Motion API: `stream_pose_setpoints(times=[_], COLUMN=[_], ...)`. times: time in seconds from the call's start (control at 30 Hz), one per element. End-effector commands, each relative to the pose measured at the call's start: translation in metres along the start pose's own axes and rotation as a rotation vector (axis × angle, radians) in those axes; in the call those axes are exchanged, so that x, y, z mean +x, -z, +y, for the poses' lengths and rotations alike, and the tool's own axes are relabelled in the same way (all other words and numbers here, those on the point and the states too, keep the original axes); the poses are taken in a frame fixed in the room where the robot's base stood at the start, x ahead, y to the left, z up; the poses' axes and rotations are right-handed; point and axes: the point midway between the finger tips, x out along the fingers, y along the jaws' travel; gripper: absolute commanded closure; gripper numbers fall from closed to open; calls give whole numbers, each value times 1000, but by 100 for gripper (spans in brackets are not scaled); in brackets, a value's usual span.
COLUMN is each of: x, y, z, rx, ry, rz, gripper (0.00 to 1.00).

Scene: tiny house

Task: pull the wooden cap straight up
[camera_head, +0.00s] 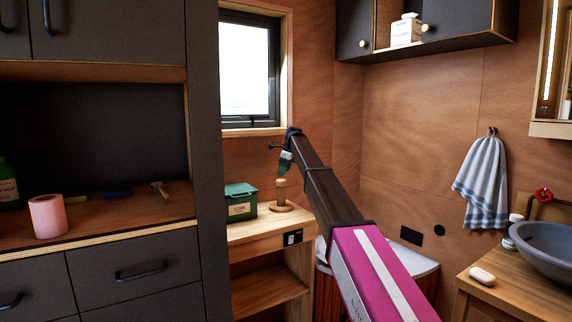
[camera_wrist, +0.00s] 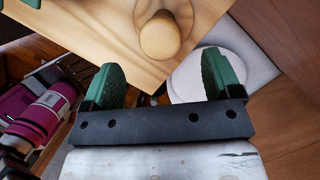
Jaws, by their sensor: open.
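The wooden cap (camera_head: 280,183) tops a short wooden post on a round base on the wooden shelf unit under the window. In the wrist view the cap (camera_wrist: 160,38) is a pale round knob seen from above, with the round base around it. My gripper (camera_head: 286,161) is just above the cap in the head view. In the wrist view its green-padded fingers (camera_wrist: 164,82) are apart with nothing between them. The cap lies beyond the fingertips, roughly centred between them, and I see no contact.
A green labelled box (camera_head: 240,202) stands left of the post on the shelf unit (camera_head: 262,228). The window wall is close behind. A white surface (camera_head: 405,258) lies to the right and lower. A pink roll (camera_head: 48,216) stands on the left counter.

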Motion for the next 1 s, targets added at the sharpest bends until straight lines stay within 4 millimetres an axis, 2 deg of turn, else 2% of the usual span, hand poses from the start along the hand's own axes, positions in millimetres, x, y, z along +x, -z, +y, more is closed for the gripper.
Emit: stream_pose_setpoints(times=[0.1,0.3,0.43,0.67,0.7,0.77,0.8,0.87,1.0], x=[23,50,58,59,59,59,59,59,59], y=[0,0,0,0,0,0,0,0,0], z=[0,0,0,0,0,0,0,0,0], rx=[0,-1,-1,-1,-1,-1,-1,-1,-1], ry=[-1,-1,0,1,1,1,1,0,0], rz=[1,1,0,0,0,0,0,0,0], gripper=[16,16,16,16,19,39,52,69,69])
